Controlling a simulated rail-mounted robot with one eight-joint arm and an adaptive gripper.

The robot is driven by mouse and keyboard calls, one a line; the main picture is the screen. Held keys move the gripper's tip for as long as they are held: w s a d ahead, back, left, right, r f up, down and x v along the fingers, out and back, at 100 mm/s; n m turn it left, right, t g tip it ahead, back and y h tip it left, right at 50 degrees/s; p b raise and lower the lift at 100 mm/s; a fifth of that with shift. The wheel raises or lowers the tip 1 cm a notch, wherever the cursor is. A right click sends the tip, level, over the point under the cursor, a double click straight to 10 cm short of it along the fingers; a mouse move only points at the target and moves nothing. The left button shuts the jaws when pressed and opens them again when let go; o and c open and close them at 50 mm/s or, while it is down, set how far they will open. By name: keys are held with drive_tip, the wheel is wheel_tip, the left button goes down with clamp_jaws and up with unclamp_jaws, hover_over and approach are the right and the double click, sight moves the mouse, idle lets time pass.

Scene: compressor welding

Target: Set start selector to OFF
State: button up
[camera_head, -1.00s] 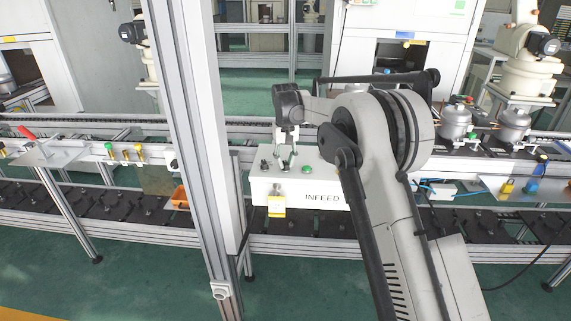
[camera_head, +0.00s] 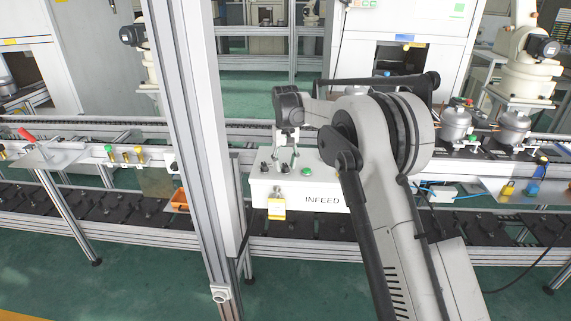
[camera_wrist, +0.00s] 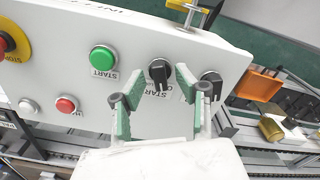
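The start selector (camera_wrist: 160,73) is a black knob on the white panel in the wrist view, with a label reading START beside it; the rest of the label is hard to read. My gripper (camera_wrist: 162,98) is open, with one green-padded finger on each side of the selector's line. The knob shows between and just beyond the fingertips, and I cannot tell whether they touch it. In the head view my gripper (camera_head: 285,160) points down at the white INFEED box (camera_head: 318,201), over its knobs.
A green START button (camera_wrist: 103,58) sits left of the selector and a second black selector (camera_wrist: 211,82) to its right, close to the right finger. A red button (camera_wrist: 66,104) and a yellow-ringed stop button (camera_wrist: 12,45) are farther left. A yellow tag (camera_head: 277,209) hangs on the box front.

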sight(285, 165)
wheel_tip(285, 165, up, 12)
idle(0.6)
drive_tip(key=s+d+r+m+t, duration=0.1)
drive_tip(key=s+d+r+t, duration=0.1)
drive_tip(key=s+d+r, duration=0.55)
drive_tip(key=s+d+r+m+t, duration=0.1)
drive_tip(key=s+d+r, duration=0.55)
drive_tip(key=s, duration=0.65)
drive_tip(key=s+d+f+t, duration=0.1)
drive_tip(key=s+d+f, duration=0.2)
drive_tip(key=s, duration=0.6)
drive_tip(key=s+d+f+m+t, duration=0.1)
drive_tip(key=s+d+f, duration=0.3)
drive_tip(key=s, duration=0.5)
drive_tip(key=s+d+f+m+t, duration=0.1)
drive_tip(key=s+d+f+t, duration=0.1)
drive_tip(key=s+f, duration=0.5)
drive_tip(key=s+d, duration=0.1)
drive_tip(key=s, duration=0.2)
drive_tip(key=shift+d+b, duration=0.2)
drive_tip(key=shift+b, duration=0.15)
